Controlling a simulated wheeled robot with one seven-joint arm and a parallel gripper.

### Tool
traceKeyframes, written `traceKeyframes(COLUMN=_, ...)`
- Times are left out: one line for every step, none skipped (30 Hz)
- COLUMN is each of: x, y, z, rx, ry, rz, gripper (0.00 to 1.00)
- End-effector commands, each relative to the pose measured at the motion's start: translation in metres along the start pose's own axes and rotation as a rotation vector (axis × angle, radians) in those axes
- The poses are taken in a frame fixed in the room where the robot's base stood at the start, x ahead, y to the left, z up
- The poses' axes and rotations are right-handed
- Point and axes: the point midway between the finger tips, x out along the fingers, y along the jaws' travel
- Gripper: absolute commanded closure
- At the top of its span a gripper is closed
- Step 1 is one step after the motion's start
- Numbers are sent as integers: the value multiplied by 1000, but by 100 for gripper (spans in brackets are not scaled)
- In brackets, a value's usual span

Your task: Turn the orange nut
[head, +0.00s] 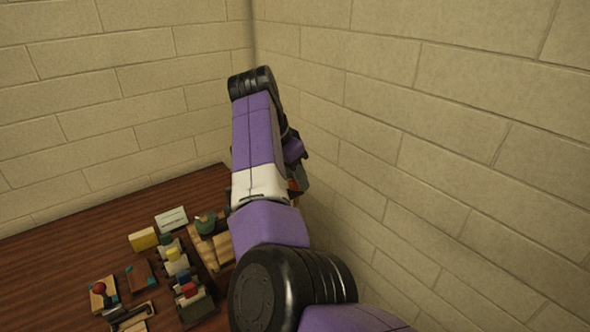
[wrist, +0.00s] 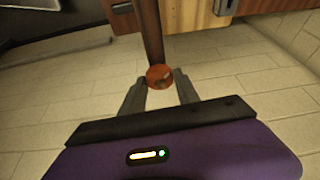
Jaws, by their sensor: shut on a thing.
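The orange nut (wrist: 159,76) shows in the wrist view, small and round, at the lower end of a brown upright bar. My gripper (wrist: 160,87) has its two dark fingers on either side of the nut and is shut on it. In the head view my purple and black arm covers the gripper; only a small bit of orange shows at the arm's right edge, and I cannot tell if it is the nut.
A dark wooden table (head: 60,255) stands at lower left. It carries a rack (head: 197,308) of coloured bottles, a yellow block (head: 143,239), a white card (head: 171,220) and a red-knobbed tool (head: 100,289). Block walls (head: 440,130) close in behind and to the right of my arm.

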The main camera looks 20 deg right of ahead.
Motion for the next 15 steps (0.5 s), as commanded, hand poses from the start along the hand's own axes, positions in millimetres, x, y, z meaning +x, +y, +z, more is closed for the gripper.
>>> traceKeyframes(x=-2, y=0, z=-1, rx=29, ry=-1, rz=17, gripper=100)
traceKeyframes(x=-2, y=0, z=-2, rx=48, ry=-1, rz=24, gripper=100)
traceKeyframes(x=-1, y=0, z=-1, rx=71, ry=0, rz=34, gripper=100)
traceKeyframes(x=-1, y=0, z=-1, rx=88, ry=0, rz=40, gripper=100)
traceKeyframes(x=-1, y=0, z=-1, rx=103, ry=0, rz=47, gripper=100)
traceKeyframes(x=0, y=0, z=-1, rx=124, ry=0, rz=55, gripper=100)
traceKeyframes(x=0, y=0, z=-1, rx=138, ry=-1, rz=60, gripper=100)
traceKeyframes(x=0, y=-1, z=-1, rx=151, ry=-1, rz=65, gripper=100)
traceKeyframes(x=0, y=-1, z=0, rx=165, ry=-1, rz=71, gripper=100)
traceKeyframes(x=0, y=-1, z=0, rx=176, ry=-1, rz=75, gripper=100)
traceKeyframes(x=0, y=-1, z=0, rx=185, ry=-1, rz=79, gripper=100)
traceKeyframes(x=0, y=-1, z=0, rx=197, ry=-1, rz=84, gripper=100)
traceKeyframes(x=0, y=-1, z=0, rx=203, ry=-2, rz=87, gripper=100)
traceKeyframes(x=0, y=-1, z=0, rx=210, ry=-2, rz=89, gripper=100)
traceKeyframes(x=0, y=-1, z=0, rx=217, ry=-2, rz=92, gripper=100)
